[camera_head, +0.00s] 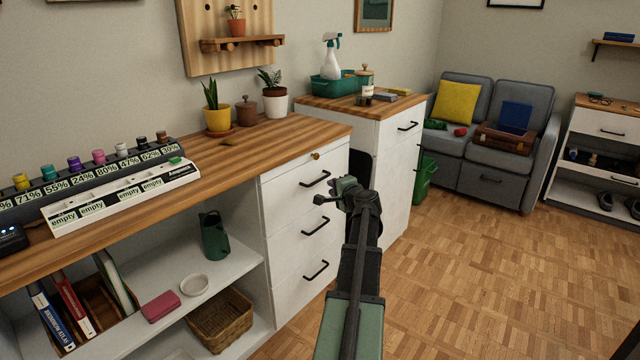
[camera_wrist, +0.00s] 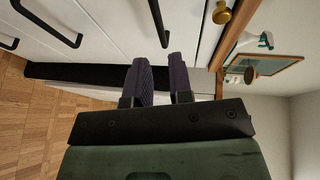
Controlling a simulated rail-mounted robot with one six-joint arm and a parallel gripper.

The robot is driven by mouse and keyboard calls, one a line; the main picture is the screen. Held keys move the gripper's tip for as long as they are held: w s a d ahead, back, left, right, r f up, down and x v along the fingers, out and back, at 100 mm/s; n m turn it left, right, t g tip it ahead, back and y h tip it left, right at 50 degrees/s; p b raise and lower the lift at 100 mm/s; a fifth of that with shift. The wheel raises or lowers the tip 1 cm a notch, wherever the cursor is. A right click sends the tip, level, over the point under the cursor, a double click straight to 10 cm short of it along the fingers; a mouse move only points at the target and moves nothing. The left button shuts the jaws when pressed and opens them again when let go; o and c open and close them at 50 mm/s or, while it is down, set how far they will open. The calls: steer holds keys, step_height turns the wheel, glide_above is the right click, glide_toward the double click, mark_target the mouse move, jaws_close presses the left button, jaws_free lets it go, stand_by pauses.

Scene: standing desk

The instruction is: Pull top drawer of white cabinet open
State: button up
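The white cabinet (camera_head: 290,222) stands under the right part of the wooden desktop, with several stacked drawers and black bar handles. Its top drawer (camera_head: 285,194) looks closed and flush with the drawers below. The top drawer's black handle (camera_head: 316,180) shows just left of my gripper (camera_head: 345,188). In the wrist view, my gripper (camera_wrist: 160,75) is open, with a gap between its two dark fingers. The handle (camera_wrist: 157,20) lies just ahead of the fingertips, its near end lined up with the gap. I cannot tell whether it reaches between the fingers.
A brass knob (camera_head: 316,155) sits above the top drawer, close to its handle; it also shows in the wrist view (camera_wrist: 221,13). A second white cabinet (camera_head: 392,150) stands behind my gripper. The parquet floor (camera_head: 470,270) to the right is clear.

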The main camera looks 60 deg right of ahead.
mark_target(321, 180)
steer(key=b+x, duration=0.1)
steer(key=x, duration=0.9)
steer(key=shift+f+b, duration=0.1)
steer(key=shift+b, duration=0.2)
steer(key=shift+a, duration=0.1)
steer(key=shift+c, duration=0.4)
jaws_close()
